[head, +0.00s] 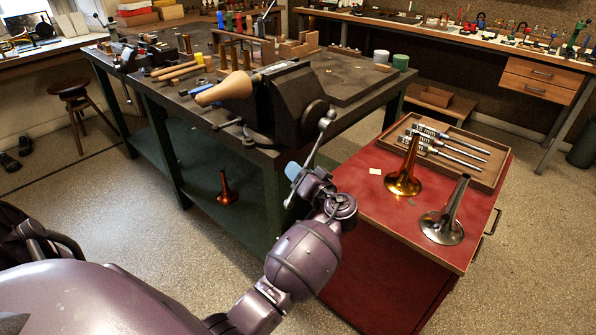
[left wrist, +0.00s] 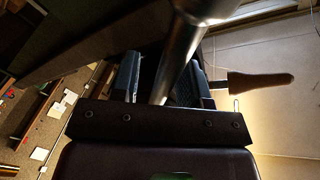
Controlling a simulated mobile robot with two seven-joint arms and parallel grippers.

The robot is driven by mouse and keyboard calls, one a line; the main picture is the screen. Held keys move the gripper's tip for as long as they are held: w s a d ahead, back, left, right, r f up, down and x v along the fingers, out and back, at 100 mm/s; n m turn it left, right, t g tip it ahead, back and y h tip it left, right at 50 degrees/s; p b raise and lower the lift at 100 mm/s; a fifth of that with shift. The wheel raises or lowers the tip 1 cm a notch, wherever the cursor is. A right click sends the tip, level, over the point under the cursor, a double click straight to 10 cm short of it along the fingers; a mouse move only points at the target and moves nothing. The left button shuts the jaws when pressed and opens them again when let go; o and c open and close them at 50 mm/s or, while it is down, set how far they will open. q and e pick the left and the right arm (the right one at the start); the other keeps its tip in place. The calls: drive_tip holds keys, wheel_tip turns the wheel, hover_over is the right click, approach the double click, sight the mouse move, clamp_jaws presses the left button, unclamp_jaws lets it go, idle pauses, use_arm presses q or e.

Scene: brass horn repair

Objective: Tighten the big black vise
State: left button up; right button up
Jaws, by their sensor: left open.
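The big black vise (head: 297,100) is mounted at the near right corner of the dark green workbench. A tan wooden cone (head: 226,90) sticks out to the left from it. Its metal handle bar (head: 319,140), with a round knob at the top, slants down from the vise's screw end. My left gripper (head: 303,172) is at the lower end of this bar. In the left wrist view the bar (left wrist: 178,62) passes between the two open fingers (left wrist: 160,78). I cannot tell whether either finger touches it. My right gripper is not in view.
A red cabinet (head: 350,200) stands right of the bench, close to my left arm. On it are a brass bell (head: 405,172), a silver bell (head: 446,222) and a tray (head: 488,175) of rods. Tools crowd the bench's far side. A small bell (head: 226,190) sits on the lower shelf.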

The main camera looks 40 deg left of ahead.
use_arm(q)
drive_tip(key=shift+w+a, duration=0.1)
drive_tip(key=shift+a, duration=0.25)
clamp_jaws()
idle(0.3)
